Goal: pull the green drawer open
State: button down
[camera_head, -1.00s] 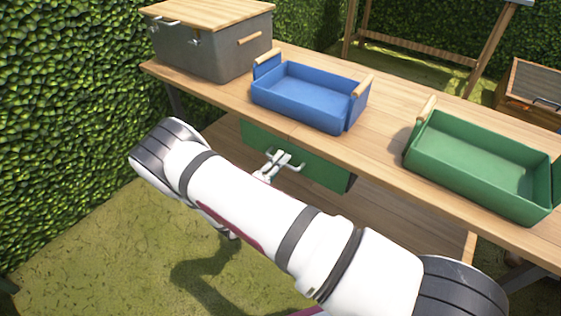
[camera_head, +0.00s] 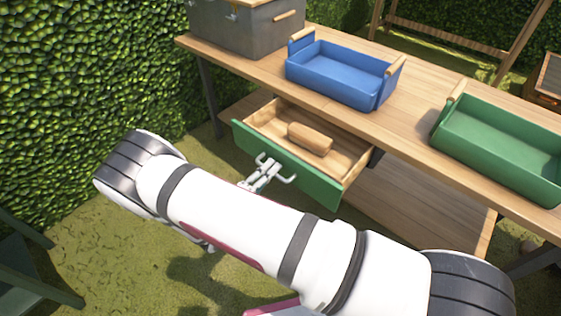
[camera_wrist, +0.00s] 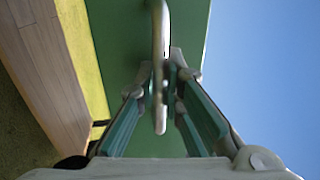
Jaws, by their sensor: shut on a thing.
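The green drawer (camera_head: 290,167) under the wooden table stands well open in the head view, its wooden inside showing. A brown block-like object (camera_head: 310,138) lies in it. My gripper (camera_head: 266,172) is at the metal handle (camera_head: 287,178) on the drawer's front. In the wrist view, my gripper (camera_wrist: 160,88) is shut on the handle (camera_wrist: 160,35), with the green drawer front (camera_wrist: 112,40) behind it. Part of the gripper is hidden by my arm in the head view.
On the table (camera_head: 415,130) stand a grey box (camera_head: 240,30), a blue tray (camera_head: 335,80) and a green tray (camera_head: 500,150). A hedge (camera_head: 80,80) rises at the left. A dark green piece of furniture (camera_head: 35,265) is at the lower left. Grass lies in front of the drawer.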

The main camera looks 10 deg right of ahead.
jog(key=shift+r+v, duration=0.15)
jog(key=shift+v, duration=0.75)
jog(key=shift+r+v, duration=0.2)
jog(key=shift+v, duration=0.65)
jog(key=shift+r+v, duration=0.15)
jog(key=shift+v, duration=0.75)
jog(key=shift+a, duration=0.1)
jog(key=c, duration=1.7)
grip_release()
jog(key=v, duration=1.2)
